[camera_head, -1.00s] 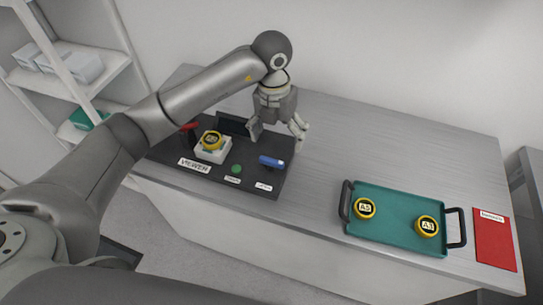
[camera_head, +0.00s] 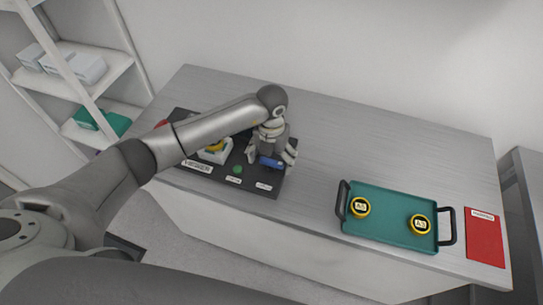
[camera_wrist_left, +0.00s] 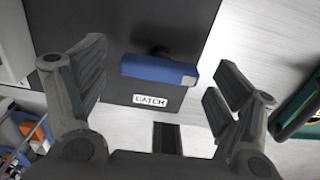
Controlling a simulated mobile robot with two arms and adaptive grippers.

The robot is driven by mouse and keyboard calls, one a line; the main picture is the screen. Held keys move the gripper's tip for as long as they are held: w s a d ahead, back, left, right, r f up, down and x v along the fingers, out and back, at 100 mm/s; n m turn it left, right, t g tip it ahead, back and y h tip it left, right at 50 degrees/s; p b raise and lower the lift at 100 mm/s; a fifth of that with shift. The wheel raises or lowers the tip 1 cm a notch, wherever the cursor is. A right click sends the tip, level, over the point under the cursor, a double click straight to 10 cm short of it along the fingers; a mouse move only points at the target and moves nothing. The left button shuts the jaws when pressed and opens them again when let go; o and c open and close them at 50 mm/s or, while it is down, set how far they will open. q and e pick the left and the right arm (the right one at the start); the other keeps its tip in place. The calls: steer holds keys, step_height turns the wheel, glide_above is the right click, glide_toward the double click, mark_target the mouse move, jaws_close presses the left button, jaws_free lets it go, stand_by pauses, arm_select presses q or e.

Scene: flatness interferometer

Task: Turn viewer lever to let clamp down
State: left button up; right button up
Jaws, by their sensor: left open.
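The viewer is a dark base plate (camera_head: 225,188) with a "VIEWER" label on the table's left part. Its blue lever (camera_head: 271,163), with a grey end, lies crosswise by the "CATCH" label; the lever also shows in the left wrist view (camera_wrist_left: 155,69). My left gripper (camera_head: 271,158) is open over the lever, with one finger on each side and gaps visible in the left wrist view. A yellow-rimmed disc (camera_head: 216,146) sits on a white block (camera_head: 214,157), partly hidden by my left arm. The clamp cannot be made out. My right gripper is not in view.
A green button (camera_head: 238,169) is on the plate left of the lever. A teal tray (camera_head: 388,230) with black handles holds two yellow-rimmed discs at the right. A red mat (camera_head: 484,240) lies beyond it. Shelves (camera_head: 75,75) stand at left. The table's back middle is clear.

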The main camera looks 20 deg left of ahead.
arm_select(q)
steer(key=c, duration=1)
steer(key=shift+f+m+b, duration=0.1)
steer(key=shift+m+b, duration=0.3)
steer(key=shift+b, duration=0.25)
steer(key=m+b, duration=1.3)
steer(key=b, duration=0.4)
steer(key=shift+m, duration=0.4)
steer(key=shift+m+b, duration=1.4)
steer(key=shift+r, duration=0.2)
steer(key=o, duration=1)
